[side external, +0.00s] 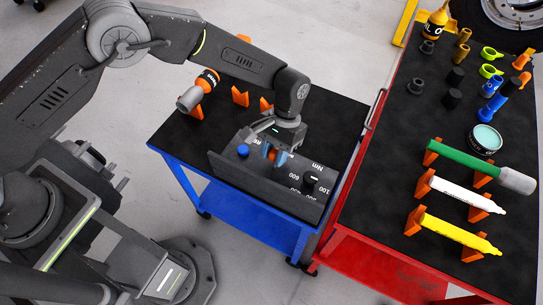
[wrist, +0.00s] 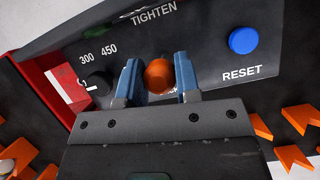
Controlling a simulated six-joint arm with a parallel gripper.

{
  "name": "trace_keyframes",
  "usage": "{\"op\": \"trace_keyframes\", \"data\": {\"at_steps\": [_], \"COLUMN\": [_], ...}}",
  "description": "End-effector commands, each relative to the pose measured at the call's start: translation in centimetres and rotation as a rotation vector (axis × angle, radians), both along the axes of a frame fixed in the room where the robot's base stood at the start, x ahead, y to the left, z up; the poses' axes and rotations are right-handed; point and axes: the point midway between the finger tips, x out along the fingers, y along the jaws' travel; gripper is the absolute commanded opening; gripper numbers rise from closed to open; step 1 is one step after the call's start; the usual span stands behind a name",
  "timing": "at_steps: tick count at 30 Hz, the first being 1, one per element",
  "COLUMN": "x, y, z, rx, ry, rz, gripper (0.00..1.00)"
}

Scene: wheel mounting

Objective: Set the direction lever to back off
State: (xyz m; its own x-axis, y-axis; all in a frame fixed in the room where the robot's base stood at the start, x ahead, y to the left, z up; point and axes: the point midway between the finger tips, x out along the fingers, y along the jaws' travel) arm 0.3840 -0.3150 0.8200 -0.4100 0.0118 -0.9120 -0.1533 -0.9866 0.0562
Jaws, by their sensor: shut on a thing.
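The direction lever shows as a round orange knob (wrist: 158,75) on a dark control panel (wrist: 205,40). My gripper (wrist: 157,80) has its two blue fingers around the knob, one on each side, shut on it. The word TIGHTEN is printed on the panel above the knob in the wrist view. A label on the other side is mostly hidden behind the knob and fingers. In the side view my gripper (side external: 275,155) points down at the panel (side external: 225,168), and the orange knob is partly covered. I cannot tell which position the lever stands in.
A blue RESET button (wrist: 243,40) and a black dial (wrist: 98,86) flank the lever. The panel stands on a blue cart (side external: 330,125) with orange holders (side external: 240,97) and an orange-grey tool (side external: 198,90) behind. A red cart (side external: 385,180) with sockets and marker-like tools stands right.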

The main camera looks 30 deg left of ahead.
Motion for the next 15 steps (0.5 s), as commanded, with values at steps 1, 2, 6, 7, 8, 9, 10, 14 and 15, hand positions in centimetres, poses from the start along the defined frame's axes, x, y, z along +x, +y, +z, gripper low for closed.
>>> {"op": "trace_keyframes", "data": {"at_steps": [1, 2, 6, 7, 8, 9, 10, 14, 15], "x": [0.5, 0.6, 1.2, 1.3, 1.4, 1.5, 1.6, 1.9, 2.0], "y": [-0.1, -0.1, 0.0, 0.0, 0.0, 0.0, 0.0, -0.1, -0.1], "z": [-0.1, -0.2, -0.2, -0.3, -0.3, -0.3, -0.4, -0.4, -0.4], "rx": [-0.003, -0.003, -0.003, -0.003, -0.002, -0.002, -0.002, -0.002, -0.003], "ry": [0.038, 0.062, 0.157, 0.173, 0.189, 0.208, 0.222, 0.275, 0.287], "rz": [0.003, 0.002, 0.001, 0.000, 0.000, 0.000, -0.001, 0.000, -0.001], "gripper": [0.00, 0.00, 0.00, 0.00, 0.00, 0.00, 0.00, 0.00, 0.00]}}
